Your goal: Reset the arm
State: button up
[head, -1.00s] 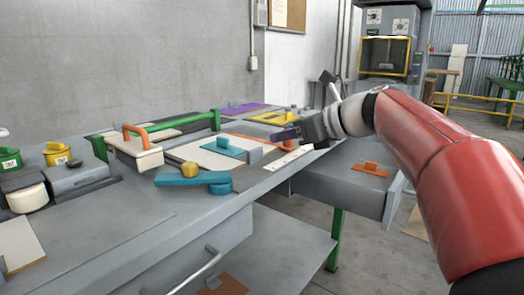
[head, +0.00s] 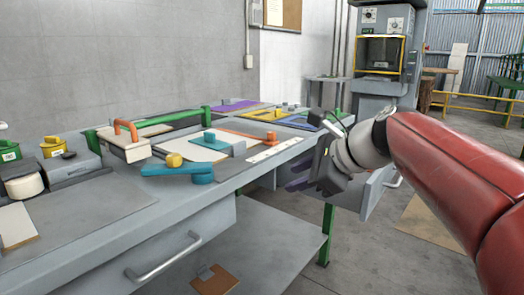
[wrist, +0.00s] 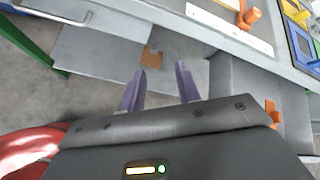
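My gripper (head: 300,180) is in front of the workbench edge, at the right of the bench in the head view, with my red arm reaching in from the right. In the wrist view its two purple fingers (wrist: 158,88) stand apart with nothing between them, over the lower shelf and floor. It holds nothing.
The grey workbench (head: 100,235) carries a blue piece with a yellow knob (head: 180,168), a brush-like block with an orange handle (head: 125,145) and several coloured plates. A drawer handle (head: 165,258) sticks out in front. A lower shelf (head: 270,250) holds a brown plate (head: 215,280). Floor at right is open.

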jog(key=s+d+f+n+g+h, duration=0.1)
jog(key=s+d+f+n+h, duration=0.3)
jog(key=s+f+n, duration=0.5)
jog(key=s+d+f+n+h, duration=0.3)
jog(key=s+d+f+n, duration=0.1)
jog(key=s+f+n, duration=0.6)
jog(key=shift+s+f+g+h, duration=0.35)
jog(key=shift+s+g+h, duration=0.05)
jog(key=shift+s, duration=0.65)
